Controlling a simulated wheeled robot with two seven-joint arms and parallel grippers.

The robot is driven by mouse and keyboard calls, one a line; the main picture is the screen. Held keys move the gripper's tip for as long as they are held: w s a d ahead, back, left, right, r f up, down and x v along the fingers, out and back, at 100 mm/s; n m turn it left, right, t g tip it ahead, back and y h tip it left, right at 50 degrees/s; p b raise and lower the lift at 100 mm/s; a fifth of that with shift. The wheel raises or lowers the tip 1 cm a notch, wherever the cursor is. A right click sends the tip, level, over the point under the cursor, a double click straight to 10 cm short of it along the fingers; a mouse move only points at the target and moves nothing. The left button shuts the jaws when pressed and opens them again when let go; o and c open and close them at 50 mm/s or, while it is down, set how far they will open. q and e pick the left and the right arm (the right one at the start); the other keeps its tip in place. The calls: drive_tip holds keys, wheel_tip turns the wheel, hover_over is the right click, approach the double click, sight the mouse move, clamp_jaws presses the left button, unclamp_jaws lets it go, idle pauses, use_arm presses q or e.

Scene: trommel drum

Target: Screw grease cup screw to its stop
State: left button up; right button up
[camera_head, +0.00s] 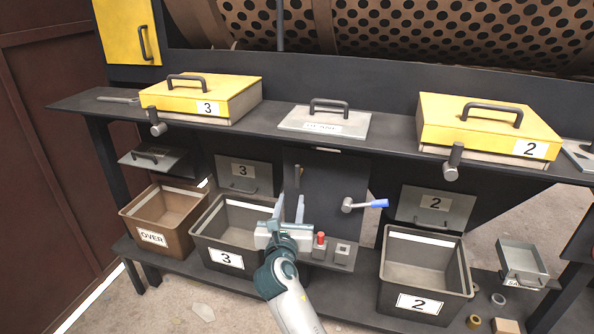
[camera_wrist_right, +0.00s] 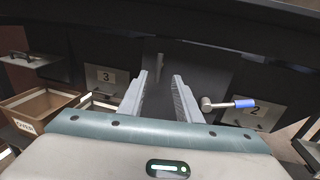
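My right gripper (camera_head: 290,207) is open and empty, in front of a dark panel (camera_head: 325,180) under the bench. In the right wrist view its two fingers (camera_wrist_right: 160,84) stand apart with nothing between them. I cannot identify a grease cup screw for certain. A lever with a blue grip (camera_head: 364,204) sticks out of the dark panel, right of my gripper and apart from it; it also shows in the wrist view (camera_wrist_right: 227,104). A small dark upright piece (camera_head: 297,176) shows just above the fingers. My left gripper is not in view.
Bins labelled OVER (camera_head: 153,238), 3 (camera_head: 226,258) and 2 (camera_head: 417,302) stand on the lower shelf. A control box with a red button (camera_head: 320,239) sits close right of my gripper. Yellow-lidded boxes 3 (camera_head: 203,92) and 2 (camera_head: 489,122) stand on the bench above.

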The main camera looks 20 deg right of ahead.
sight(297, 171)
drive_tip(key=p+x, duration=0.1)
drive_tip(key=x, duration=1.6)
drive_tip(key=shift+w, duration=0.1)
clamp_jaws()
